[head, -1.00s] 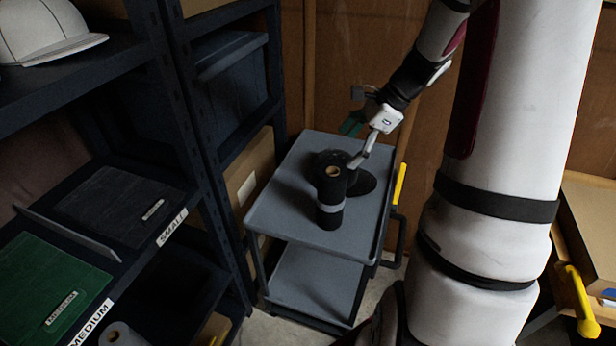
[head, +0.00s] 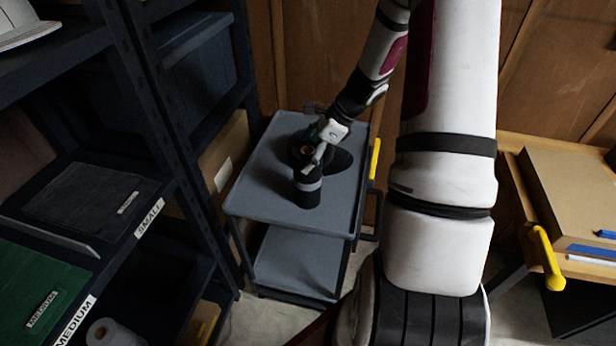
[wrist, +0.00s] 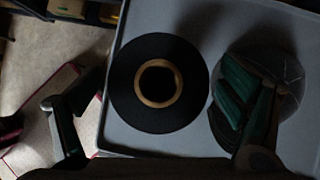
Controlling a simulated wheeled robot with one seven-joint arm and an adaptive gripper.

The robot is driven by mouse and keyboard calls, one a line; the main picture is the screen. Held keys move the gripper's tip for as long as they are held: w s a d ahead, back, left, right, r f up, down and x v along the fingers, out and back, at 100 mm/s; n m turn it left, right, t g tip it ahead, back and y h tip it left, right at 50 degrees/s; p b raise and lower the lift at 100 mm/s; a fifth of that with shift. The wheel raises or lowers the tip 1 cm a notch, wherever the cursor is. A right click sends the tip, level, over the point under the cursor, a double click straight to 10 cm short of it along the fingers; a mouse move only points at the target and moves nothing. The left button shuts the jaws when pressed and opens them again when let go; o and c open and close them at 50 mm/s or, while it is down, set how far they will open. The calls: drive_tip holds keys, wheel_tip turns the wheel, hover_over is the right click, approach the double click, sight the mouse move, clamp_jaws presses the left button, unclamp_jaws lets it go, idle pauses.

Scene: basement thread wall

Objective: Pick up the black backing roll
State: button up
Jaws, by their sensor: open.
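The black backing roll (head: 307,197) stands upright on the grey cart's top (head: 258,190), with a pale band around it. In the wrist view I look down on the roll (wrist: 188,95), a black ring around a tan core. My gripper (head: 318,148) is open at the roll's top and partly hides it in the head view. In the wrist view its two fingers (wrist: 148,100) are spread, one to the left of the roll and a green-padded one to the right. Whether either touches the roll I cannot tell.
A dark round object (head: 341,161) lies close beside the roll, partly behind the right finger in the wrist view. Dark shelving (head: 165,110) stands left of the cart. A yellow handle (head: 375,158) is at its right edge. A bench with a cardboard box (head: 580,190) is at far right.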

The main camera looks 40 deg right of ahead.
sight(307, 187)
drive_tip(key=shift+x, duration=1.75)
drive_tip(key=shift+s, duration=0.1)
drive_tip(key=c, duration=2.1)
drive_tip(key=shift+o, duration=0.2)
